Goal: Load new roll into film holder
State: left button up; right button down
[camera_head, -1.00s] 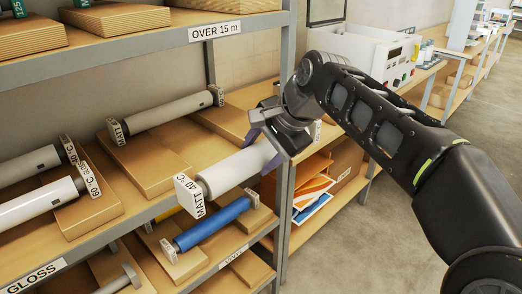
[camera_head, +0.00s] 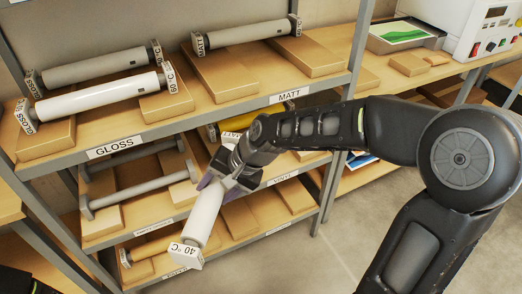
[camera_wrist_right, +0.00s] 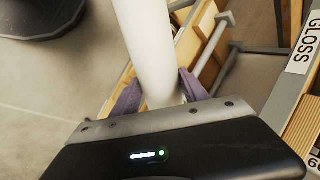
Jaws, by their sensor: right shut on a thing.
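My right gripper (camera_head: 222,182) is shut on a white film roll (camera_head: 204,214) with a white end tag reading 40 °C. It grips the roll near its upper end, and the roll hangs tilted in front of the lower shelves. In the right wrist view the white roll (camera_wrist_right: 158,50) runs up and away between the purple finger pads. The far tag does not show there. A white machine (camera_head: 485,22) with buttons stands at the upper right, cut by the frame edge. I cannot make out a film holder on it. My left gripper is not in view.
The upper shelf holds rolls on wooden blocks: a white gloss roll (camera_head: 98,96), a grey gloss roll (camera_head: 95,67) and a matt roll (camera_head: 248,33). Lower shelves (camera_head: 110,238) hold empty cores and a yellow roll. Open floor (camera_head: 305,255) lies right of the rack.

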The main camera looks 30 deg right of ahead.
jog(key=a+f+n+g+y, duration=0.1)
jog(key=a+f+n, duration=0.1)
jog(key=a+f, duration=0.3)
jog(key=shift+w+a+f, duration=0.25)
jog(key=shift+a+f, duration=0.15)
jog(key=shift+a, duration=0.75)
jog(key=shift+w+r, duration=0.1)
jog(key=shift+r, duration=0.05)
